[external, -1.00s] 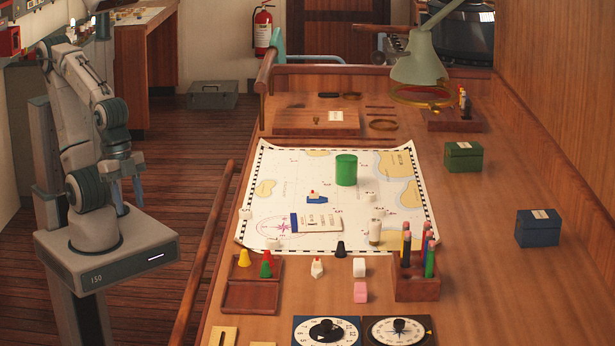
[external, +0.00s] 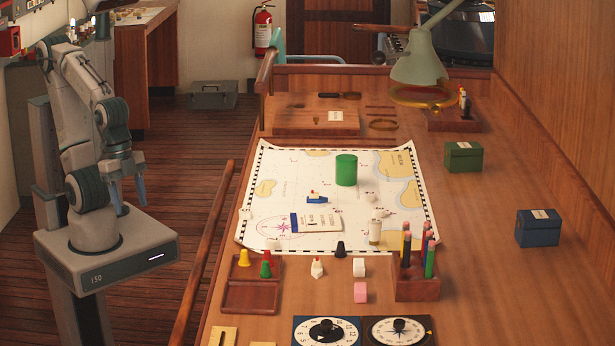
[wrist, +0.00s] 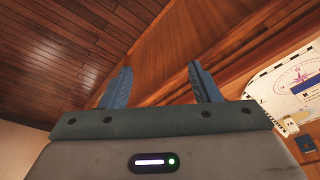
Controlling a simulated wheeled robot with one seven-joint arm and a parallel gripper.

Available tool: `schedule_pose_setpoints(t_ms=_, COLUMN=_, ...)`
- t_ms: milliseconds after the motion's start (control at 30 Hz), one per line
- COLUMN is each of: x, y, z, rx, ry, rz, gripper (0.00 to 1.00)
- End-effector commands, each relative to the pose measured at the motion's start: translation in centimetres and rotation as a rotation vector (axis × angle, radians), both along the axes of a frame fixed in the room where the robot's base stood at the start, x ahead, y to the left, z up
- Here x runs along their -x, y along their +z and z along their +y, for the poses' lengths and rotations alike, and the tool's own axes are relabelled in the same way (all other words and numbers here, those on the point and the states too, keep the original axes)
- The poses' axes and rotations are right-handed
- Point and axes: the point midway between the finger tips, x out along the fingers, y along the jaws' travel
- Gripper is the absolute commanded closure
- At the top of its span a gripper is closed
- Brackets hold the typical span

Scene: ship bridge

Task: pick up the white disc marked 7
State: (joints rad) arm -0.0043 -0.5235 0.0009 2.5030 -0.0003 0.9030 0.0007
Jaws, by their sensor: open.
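Several small white pieces lie on the chart, among them one at its left edge (external: 246,214), one near its lower edge (external: 277,243) and one right of the green cylinder (external: 369,197). They are too small for me to read a 7 on any of them, so I cannot tell which is the white disc. My gripper (external: 128,197) is open and empty, left of the table and above my base. In the wrist view my gripper (wrist: 160,75) shows two blue fingers spread apart, with bare wood between and beyond them.
The chart (external: 270,165) also holds a green cylinder (external: 346,170), a small blue boat (external: 317,199) and a white-and-blue card (external: 316,222). A wooden rail (external: 203,265) runs along the table's left side. A pencil rack (external: 417,287) stands front right. The table's right part is mostly clear.

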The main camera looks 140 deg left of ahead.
Motion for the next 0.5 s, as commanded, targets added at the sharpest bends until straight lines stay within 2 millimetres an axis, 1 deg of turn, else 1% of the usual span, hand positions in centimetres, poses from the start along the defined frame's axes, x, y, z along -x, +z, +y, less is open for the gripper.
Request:
schedule_pose_setpoints(t_ms=67, x=-0.9, y=0.6, z=0.4, rx=0.006, ry=0.02, rz=0.008, gripper=0.44)
schedule_pose_setpoints(t_ms=133, x=-2.2, y=1.3, z=1.1, rx=0.016, ry=0.052, rz=0.022, gripper=0.44)
schedule_pose_setpoints(t_ms=233, x=-5.0, y=2.8, z=2.7, rx=0.035, ry=0.118, rz=0.047, gripper=0.44)
schedule_pose_setpoints(t_ms=367, x=-9.0, y=4.4, z=5.9, rx=0.058, ry=0.218, rz=0.086, gripper=0.44)
schedule_pose_setpoints(t_ms=400, x=-10.2, y=4.7, z=6.9, rx=0.064, ry=0.249, rz=0.097, gripper=0.44)
schedule_pose_setpoints(t_ms=467, x=-11.9, y=5.2, z=8.7, rx=0.072, ry=0.294, rz=0.113, gripper=0.44)
schedule_pose_setpoints(t_ms=500, x=-12.9, y=5.4, z=9.9, rx=0.077, ry=0.325, rz=0.125, gripper=0.44)
